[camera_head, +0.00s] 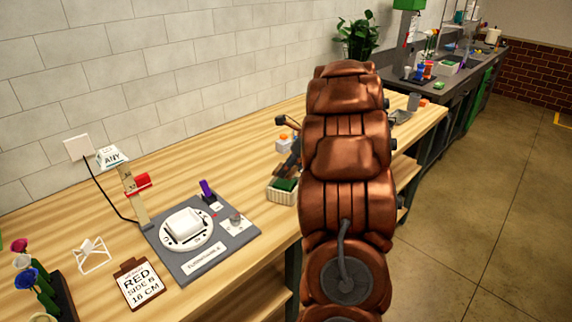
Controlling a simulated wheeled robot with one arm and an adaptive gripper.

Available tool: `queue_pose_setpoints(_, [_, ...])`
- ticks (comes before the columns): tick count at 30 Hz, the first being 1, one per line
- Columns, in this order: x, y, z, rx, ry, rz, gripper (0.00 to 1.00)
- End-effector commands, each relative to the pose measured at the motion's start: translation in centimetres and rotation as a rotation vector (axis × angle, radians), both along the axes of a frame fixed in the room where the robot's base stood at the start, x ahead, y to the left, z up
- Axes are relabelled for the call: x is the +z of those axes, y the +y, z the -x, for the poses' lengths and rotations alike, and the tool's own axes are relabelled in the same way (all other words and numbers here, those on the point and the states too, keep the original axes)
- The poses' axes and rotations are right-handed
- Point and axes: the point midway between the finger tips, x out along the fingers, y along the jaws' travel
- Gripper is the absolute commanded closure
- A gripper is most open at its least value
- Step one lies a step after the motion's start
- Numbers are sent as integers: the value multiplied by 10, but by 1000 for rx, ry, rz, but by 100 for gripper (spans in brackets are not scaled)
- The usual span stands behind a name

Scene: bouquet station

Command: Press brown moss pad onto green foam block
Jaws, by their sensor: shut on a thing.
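The green foam block (286,184) sits in a pale ribbed basket (283,196) near the table's front edge, left of my copper arm. My gripper (292,168) shows only as a small dark part just above the block, and my arm hides the rest of it. It is shut on the brown moss pad, which is too small and too covered to make out clearly. I cannot tell whether the pad touches the block.
A grey board (210,255) with a white round device stands left of the basket. A sign (138,283) reads RED SIDE B 16 CM. Flowers (32,275) stand at the far left. Bare wood lies behind the board.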

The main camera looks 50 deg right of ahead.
Motion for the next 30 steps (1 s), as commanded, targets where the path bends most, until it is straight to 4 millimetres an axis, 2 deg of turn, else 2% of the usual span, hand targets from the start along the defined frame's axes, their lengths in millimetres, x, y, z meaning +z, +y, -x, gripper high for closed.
queue_pose_setpoints(15, [-30,2,-1,4,1,0,52])
queue_pose_setpoints(30, [-31,2,-2,4,0,0,52])
